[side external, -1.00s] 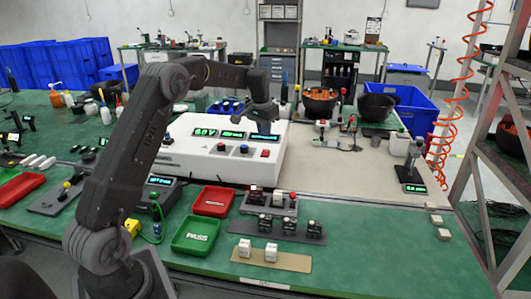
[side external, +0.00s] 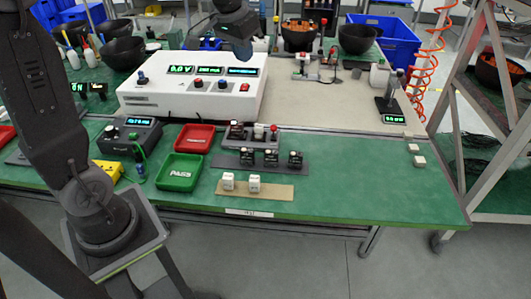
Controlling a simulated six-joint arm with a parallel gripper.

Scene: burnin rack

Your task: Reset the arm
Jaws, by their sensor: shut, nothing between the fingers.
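My arm rises from the lower left and its upper part leaves the top of the side view. My gripper (side external: 240,50) hangs at the top, in front of the back edge of the white test console (side external: 180,101) as I see it. The fingers are small and dark, and they look shut with nothing held. The gripper appears clear of the console.
Red tray (side external: 195,132), green PASS tray (side external: 190,181) and a dark block rack (side external: 235,162) line the front bench. White cubes (side external: 228,181) sit on a tan strip. A display stand (side external: 393,112) stands right. The beige mat's right middle (side external: 330,110) is clear.

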